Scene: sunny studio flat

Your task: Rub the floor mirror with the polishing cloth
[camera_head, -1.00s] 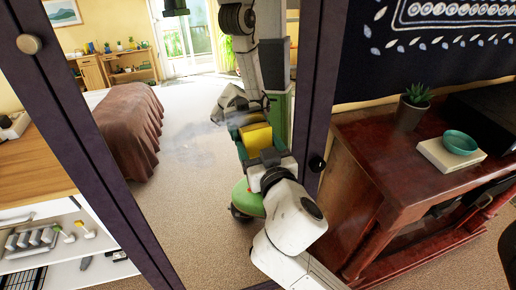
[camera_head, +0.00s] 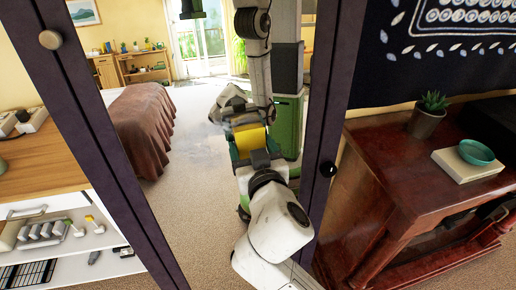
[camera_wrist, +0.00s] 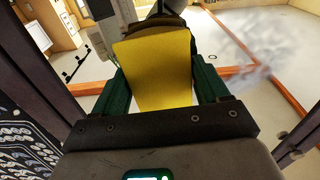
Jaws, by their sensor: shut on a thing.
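The floor mirror has a dark purple frame (camera_head: 330,110) with round knobs, and its glass (camera_head: 195,215) reflects the room and my own body. My gripper (camera_head: 252,150) is in front of the glass, shut on the yellow polishing cloth (camera_head: 251,139). In the wrist view the cloth (camera_wrist: 155,70) stands flat between the green fingers of my gripper (camera_wrist: 158,92). A greyish smudge (camera_head: 185,128) shows on the glass left of the cloth; in the wrist view it is at the upper right. I cannot tell whether the cloth touches the glass.
A reddish wooden cabinet (camera_head: 385,195) stands close on the right, with a potted plant (camera_head: 428,115) and a teal bowl (camera_head: 476,152) on a pale box. A wood-topped unit (camera_head: 45,160) with open shelves is on the left. A dark patterned hanging (camera_head: 400,70) covers the right wall.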

